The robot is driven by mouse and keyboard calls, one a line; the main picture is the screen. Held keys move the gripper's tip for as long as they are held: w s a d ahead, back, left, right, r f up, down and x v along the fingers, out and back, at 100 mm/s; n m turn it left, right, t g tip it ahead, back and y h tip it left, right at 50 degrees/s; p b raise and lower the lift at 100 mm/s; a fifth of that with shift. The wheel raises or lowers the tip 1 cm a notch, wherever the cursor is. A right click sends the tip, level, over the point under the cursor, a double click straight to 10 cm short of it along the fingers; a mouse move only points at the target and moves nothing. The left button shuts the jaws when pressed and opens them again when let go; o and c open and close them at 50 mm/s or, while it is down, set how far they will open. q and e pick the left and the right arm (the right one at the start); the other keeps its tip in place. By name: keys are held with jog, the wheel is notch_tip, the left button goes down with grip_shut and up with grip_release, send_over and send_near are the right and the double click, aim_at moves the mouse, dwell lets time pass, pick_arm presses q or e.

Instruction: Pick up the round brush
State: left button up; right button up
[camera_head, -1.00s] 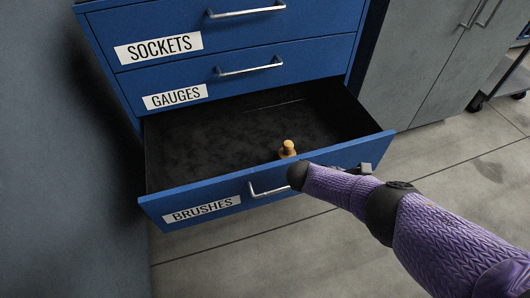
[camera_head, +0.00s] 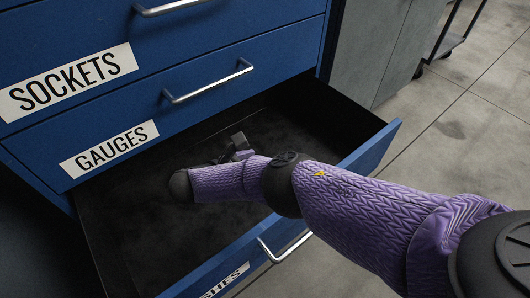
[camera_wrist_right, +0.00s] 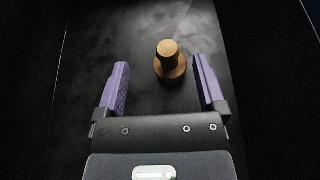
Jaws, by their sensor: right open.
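The round brush (camera_wrist_right: 169,62), with a tan wooden knob on a wider round base, stands on the dark drawer floor in the right wrist view. My right gripper (camera_wrist_right: 161,76) is open, with its purple fingers on either side of the near part of the brush and the brush a little nearer the right finger. I cannot tell how far above the floor the fingers are. In the head view the right arm reaches into the open brushes drawer (camera_head: 240,262); the gripper (camera_head: 238,146) shows only in part there, and the brush is hidden behind the arm. My left gripper is not in view.
The blue cabinet's gauges drawer (camera_head: 200,105) and sockets drawer (camera_head: 75,80) are shut above the open drawer. A grey cabinet (camera_head: 385,45) stands to the right. The visible drawer floor around the brush is clear.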

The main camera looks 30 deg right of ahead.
jog(key=d+f+b, duration=0.1)
jog(key=d+f, duration=0.1)
jog(key=d+f+b, duration=0.2)
jog(key=f, duration=0.1)
jog(key=shift+d+f, duration=0.2)
jog(key=shift+d, duration=0.05)
jog(key=b+x, duration=0.3)
jog(key=x, duration=0.1)
jog(key=shift+s+d+f, duration=0.1)
jog(key=shift+d+f, duration=0.1)
jog(key=shift+f, duration=0.1)
jog(key=shift+d, duration=0.15)
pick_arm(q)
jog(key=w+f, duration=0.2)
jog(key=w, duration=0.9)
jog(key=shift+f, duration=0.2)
pick_arm(e)
jog(key=shift+r, duration=0.1)
grip_shut()
